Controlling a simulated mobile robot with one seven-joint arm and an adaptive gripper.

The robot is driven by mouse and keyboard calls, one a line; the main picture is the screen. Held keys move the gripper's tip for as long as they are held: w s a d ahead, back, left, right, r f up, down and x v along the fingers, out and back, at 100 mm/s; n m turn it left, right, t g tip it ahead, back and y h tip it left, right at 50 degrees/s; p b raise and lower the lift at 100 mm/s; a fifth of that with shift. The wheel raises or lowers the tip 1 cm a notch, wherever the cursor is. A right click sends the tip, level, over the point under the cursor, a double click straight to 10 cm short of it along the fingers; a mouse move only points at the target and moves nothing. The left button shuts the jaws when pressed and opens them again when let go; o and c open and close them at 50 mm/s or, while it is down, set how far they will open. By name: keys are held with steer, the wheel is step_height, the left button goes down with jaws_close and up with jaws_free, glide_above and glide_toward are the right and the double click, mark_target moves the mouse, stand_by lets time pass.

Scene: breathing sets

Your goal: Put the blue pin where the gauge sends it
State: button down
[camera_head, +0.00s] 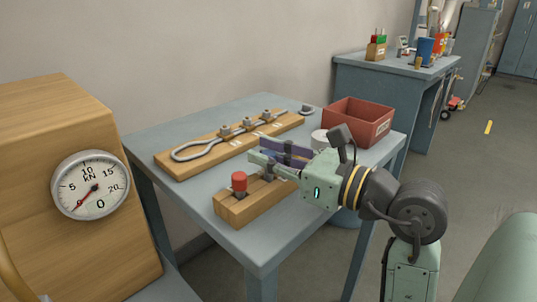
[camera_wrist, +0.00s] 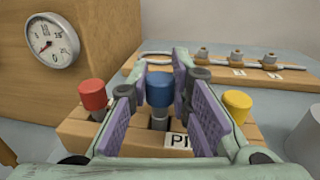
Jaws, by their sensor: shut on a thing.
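The blue pin (camera_wrist: 159,90) stands between the two purple pads of my gripper (camera_wrist: 160,98) in the wrist view, and the gripper is shut on it. Its grey stem shows below the cap, over the wooden pin block (camera_wrist: 90,133); I cannot tell whether it is still seated. In the head view my gripper (camera_head: 268,160) is over the block (camera_head: 240,208) and mostly hides the blue pin. A red pin (camera_head: 239,182) and a yellow pin (camera_wrist: 237,104) stand in the block. The round gauge (camera_head: 91,186), marked kN, has a red needle pointing lower left, below the 5.
A long wooden board (camera_head: 172,165) with a looped metal rod, several fittings and white labels lies behind the block. A red-brown bin (camera_head: 357,122) and a white round thing (camera_head: 319,139) stand to the right. The blue-grey table (camera_head: 190,195) is bare at its front left.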

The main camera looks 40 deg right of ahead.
steer(key=shift+f+b, duration=0.65)
steer(key=shift+f, duration=0.05)
steer(key=c, duration=1.4)
jaws_free()
steer(key=shift+r, duration=0.1)
steer(key=v, duration=1.2)
